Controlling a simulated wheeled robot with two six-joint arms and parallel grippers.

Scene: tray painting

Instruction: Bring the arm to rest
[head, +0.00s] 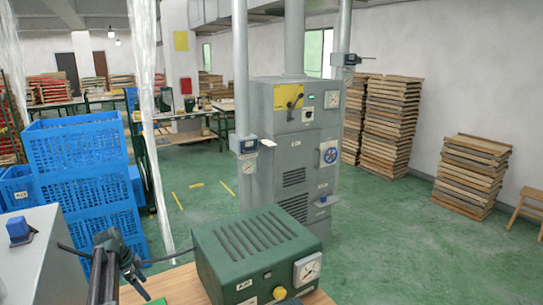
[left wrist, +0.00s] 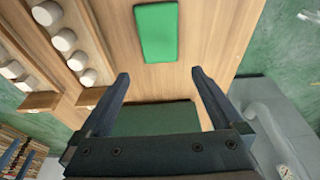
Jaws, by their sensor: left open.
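My left arm (head: 103,278) comes in at the lower left of the head view, and the left gripper (head: 138,278) hangs above the wooden table's left part. In the left wrist view the gripper (left wrist: 159,76) has its two fingers spread wide, with nothing held between them. A flat bright green block (left wrist: 157,32) lies on the wooden table top (left wrist: 220,32) beyond the fingertips, apart from them. A dark green surface (left wrist: 155,118) shows between the fingers, close to the palm; I cannot tell what it is. My right gripper is in neither view.
A green vented box (head: 250,245) with a gauge (head: 307,269) stands on the table beside the gripper. Several white round pieces (left wrist: 64,40) sit in wooden racks. Blue crates (head: 85,175), a grey cabinet (head: 290,140) and stacked wooden trays (head: 470,175) stand beyond. Green floor is clear between.

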